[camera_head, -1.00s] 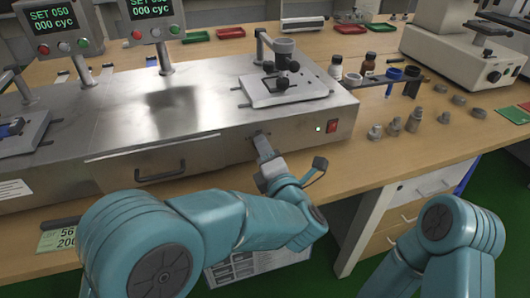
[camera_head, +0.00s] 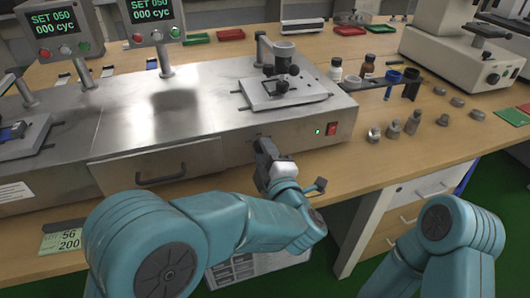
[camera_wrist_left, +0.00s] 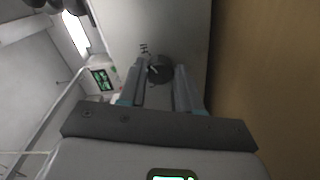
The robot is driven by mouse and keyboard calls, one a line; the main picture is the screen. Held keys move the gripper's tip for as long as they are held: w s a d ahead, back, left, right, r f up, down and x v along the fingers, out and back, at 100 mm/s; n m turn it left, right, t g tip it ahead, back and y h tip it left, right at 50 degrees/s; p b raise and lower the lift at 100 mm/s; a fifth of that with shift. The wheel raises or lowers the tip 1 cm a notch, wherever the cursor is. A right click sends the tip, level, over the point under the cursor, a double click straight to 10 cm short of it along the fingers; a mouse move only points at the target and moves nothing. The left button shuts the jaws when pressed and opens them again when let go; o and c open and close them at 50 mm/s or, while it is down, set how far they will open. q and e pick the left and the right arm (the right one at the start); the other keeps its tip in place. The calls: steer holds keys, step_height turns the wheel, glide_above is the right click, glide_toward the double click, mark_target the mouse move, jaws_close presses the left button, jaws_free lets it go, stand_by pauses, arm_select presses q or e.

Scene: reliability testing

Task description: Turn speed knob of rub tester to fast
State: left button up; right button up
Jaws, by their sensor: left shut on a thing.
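The rub tester (camera_head: 215,145) is a long brushed-metal box on the bench. Its speed knob (camera_wrist_left: 160,68), small, dark and round with a light pointer mark, sits on the front panel and shows in the left wrist view between my finger tips. My left gripper (camera_head: 262,146) reaches up to the front panel, left of the red power switch (camera_head: 331,129) and green light. It is shut on the knob; its fingers also show in the left wrist view (camera_wrist_left: 160,82). In the head view the gripper mostly hides the knob. My right gripper is out of view; only its arm shows.
A drawer handle (camera_head: 161,174) sticks out of the panel left of my gripper. Bottles (camera_head: 336,69) and metal weights (camera_head: 393,129) stand on the bench to the right. A display unit (camera_head: 150,15) stands behind the tester. The bench front edge runs below the gripper.

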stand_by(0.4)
arm_select(q)
steer(key=o, duration=1)
steer(key=shift+o, duration=0.2)
